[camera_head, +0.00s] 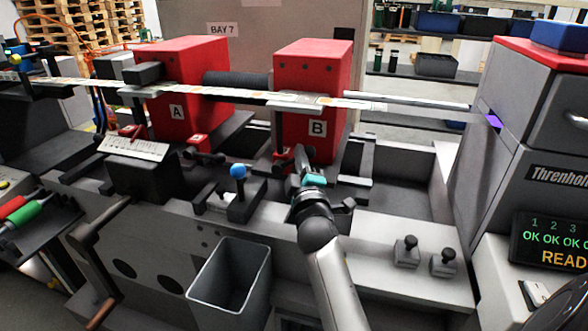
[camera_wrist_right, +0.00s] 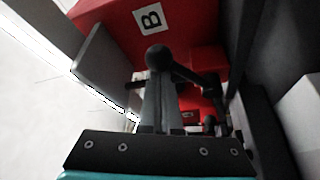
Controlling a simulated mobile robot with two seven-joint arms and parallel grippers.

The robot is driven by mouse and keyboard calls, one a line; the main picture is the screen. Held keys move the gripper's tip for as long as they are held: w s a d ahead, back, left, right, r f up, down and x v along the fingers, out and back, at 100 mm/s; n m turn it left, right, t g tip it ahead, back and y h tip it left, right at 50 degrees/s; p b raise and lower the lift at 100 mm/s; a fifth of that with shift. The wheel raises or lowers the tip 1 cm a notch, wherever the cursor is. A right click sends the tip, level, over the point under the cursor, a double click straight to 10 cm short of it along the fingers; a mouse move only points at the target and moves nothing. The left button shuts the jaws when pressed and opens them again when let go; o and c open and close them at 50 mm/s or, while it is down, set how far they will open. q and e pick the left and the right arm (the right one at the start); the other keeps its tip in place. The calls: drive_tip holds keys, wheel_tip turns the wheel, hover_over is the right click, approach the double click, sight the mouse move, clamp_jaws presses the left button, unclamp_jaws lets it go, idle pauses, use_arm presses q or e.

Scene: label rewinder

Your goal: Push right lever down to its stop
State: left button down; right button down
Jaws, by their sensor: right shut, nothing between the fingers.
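The right lever is a black arm with a round black knob, at the foot of the red block B (camera_head: 312,75). In the right wrist view, the lever's knob (camera_wrist_right: 158,58) is just beyond my fingertips, and its arm slopes down to the right. My right gripper (camera_head: 303,168) is shut and empty in front of block B; it also shows in the right wrist view (camera_wrist_right: 159,88). The fingertips overlap the knob's lower edge in that view; I cannot tell whether they touch it. In the head view my gripper partly hides the lever. My left gripper is not in view.
Red block A (camera_head: 187,85) stands to the left, with another red-based lever (camera_head: 203,144) at its foot. A label strip (camera_head: 235,93) crosses both blocks. A blue-knobbed handle (camera_head: 238,172), a grey bin (camera_head: 230,278) and two black knobs (camera_head: 406,250) are nearby.

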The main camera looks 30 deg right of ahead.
drive_tip(key=shift+s+d+f+m+h+b, duration=0.3)
drive_tip(key=shift+f+m+b, duration=0.25)
drive_tip(key=shift+f+b, duration=0.25)
drive_tip(key=shift+s+d+f+m+h+b, duration=0.25)
drive_tip(key=shift+f+m+b, duration=0.25)
drive_tip(key=shift+f+b, duration=0.35)
drive_tip(key=shift+s+d+f+m+h+b, duration=0.2)
drive_tip(key=shift+s+f+m+b, duration=0.15)
drive_tip(key=shift+f+m+b, duration=0.45)
drive_tip(key=shift+n, duration=0.25)
drive_tip(key=shift+r, duration=0.1)
